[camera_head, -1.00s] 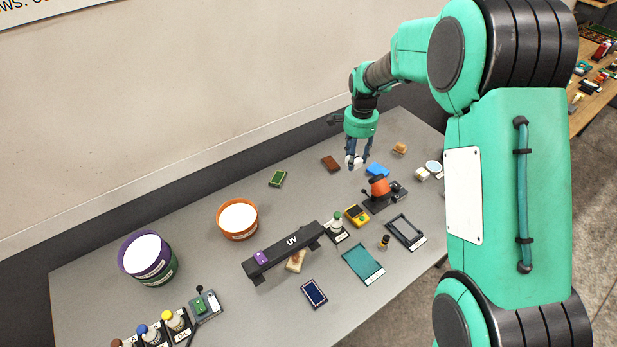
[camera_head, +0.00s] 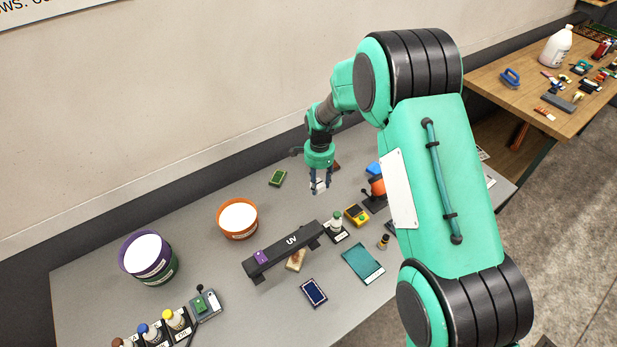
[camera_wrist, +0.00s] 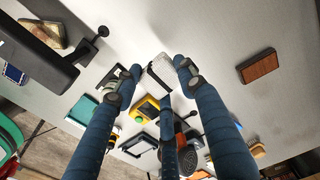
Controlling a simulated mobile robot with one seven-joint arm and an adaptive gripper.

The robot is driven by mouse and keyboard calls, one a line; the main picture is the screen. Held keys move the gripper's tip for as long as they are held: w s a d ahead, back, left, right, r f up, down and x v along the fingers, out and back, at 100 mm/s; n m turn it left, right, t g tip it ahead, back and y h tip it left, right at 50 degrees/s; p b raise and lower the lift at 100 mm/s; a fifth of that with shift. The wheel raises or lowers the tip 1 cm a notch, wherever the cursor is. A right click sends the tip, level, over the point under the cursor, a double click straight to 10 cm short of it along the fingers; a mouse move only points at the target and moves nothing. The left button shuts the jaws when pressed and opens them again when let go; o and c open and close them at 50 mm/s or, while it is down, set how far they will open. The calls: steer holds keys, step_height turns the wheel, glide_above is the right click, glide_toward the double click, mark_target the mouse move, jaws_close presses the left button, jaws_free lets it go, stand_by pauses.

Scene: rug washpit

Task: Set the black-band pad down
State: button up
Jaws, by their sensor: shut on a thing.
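The black-band pad is a small pale block (camera_wrist: 161,68) with a dark edge, between my fingertips in the wrist view. In the head view it shows as a small white patch (camera_head: 320,186). My gripper (camera_head: 321,190) is shut on it, pointing down over the grey table, behind the right end of the UV lamp bar. It appears to be held above the tabletop, but the exact gap is unclear. My fingers hide part of the pad, and its band is hard to make out.
The UV lamp bar (camera_head: 283,250) stands in front of my gripper. An orange tub (camera_head: 238,236) and a green sponge (camera_head: 278,178) lie left. A yellow meter (camera_head: 356,215) is at right; a brown block (camera_wrist: 260,67) lies nearby. Table between tub and gripper is clear.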

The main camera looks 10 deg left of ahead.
step_height(320, 180, down, 5)
stand_by(0.3)
steer(key=shift+w, duration=0.1)
steer(key=w+a, duration=0.2)
steer(key=w, duration=0.3)
steer(key=w+a+f, duration=0.1)
steer(key=w+a, duration=0.1)
steer(key=w, duration=0.2)
steer(key=w+a, duration=0.2)
steer(key=w, duration=0.3)
steer(key=shift+w+a+f, duration=0.2)
steer(key=shift+w+f, duration=0.05)
steer(key=shift+w, duration=0.05)
steer(key=shift+f, duration=0.1)
steer(key=shift+f, duration=1.65)
steer(key=shift+f, duration=0.15)
steer(key=o, duration=1)
steer(key=shift+c, duration=0.2)
